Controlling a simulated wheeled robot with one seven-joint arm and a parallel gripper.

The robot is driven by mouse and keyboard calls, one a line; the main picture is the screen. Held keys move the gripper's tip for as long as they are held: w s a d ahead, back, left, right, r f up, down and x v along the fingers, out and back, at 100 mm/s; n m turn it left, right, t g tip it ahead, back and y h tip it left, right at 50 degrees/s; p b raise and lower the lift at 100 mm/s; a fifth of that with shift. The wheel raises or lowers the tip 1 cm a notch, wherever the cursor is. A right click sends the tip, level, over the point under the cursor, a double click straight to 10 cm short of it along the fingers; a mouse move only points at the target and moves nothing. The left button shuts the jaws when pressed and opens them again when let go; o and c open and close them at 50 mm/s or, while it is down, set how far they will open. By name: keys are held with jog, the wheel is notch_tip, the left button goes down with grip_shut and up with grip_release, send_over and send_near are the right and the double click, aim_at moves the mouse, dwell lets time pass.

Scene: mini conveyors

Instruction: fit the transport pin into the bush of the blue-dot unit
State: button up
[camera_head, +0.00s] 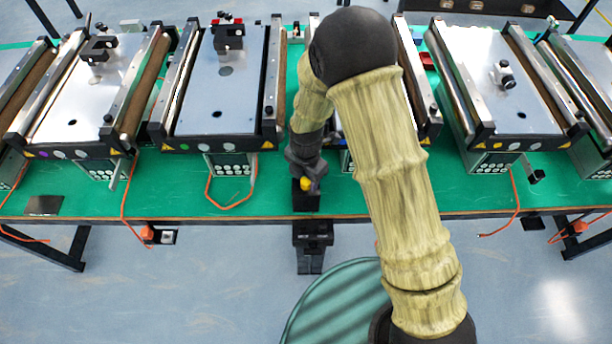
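My arm comes up from the bottom right and bends down over the bench front. My gripper (306,196) is at its lower end, seen from above as a dark block by the green bench's front edge. Its fingers cannot be made out, so I cannot tell whether it holds anything. A small yellow part (306,184) shows just above it. No blue dot can be made out on the visible units; my arm covers most of the unit right of centre. I cannot clearly identify the transport pin or the bush.
Several mini conveyors stand along the green bench (275,200), including one left of centre (195,100) and one at the right (475,60). Orange cords (208,190) hang over its front. Orange-and-black parts (148,232) sit below the edge. Bare bench lies left of my gripper.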

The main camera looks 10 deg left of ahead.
jog(key=c, duration=0.8)
notch_tip(320, 180, up, 13)
jog(key=p, duration=0.9)
jog(key=shift+f, duration=0.15)
dwell(1.2)
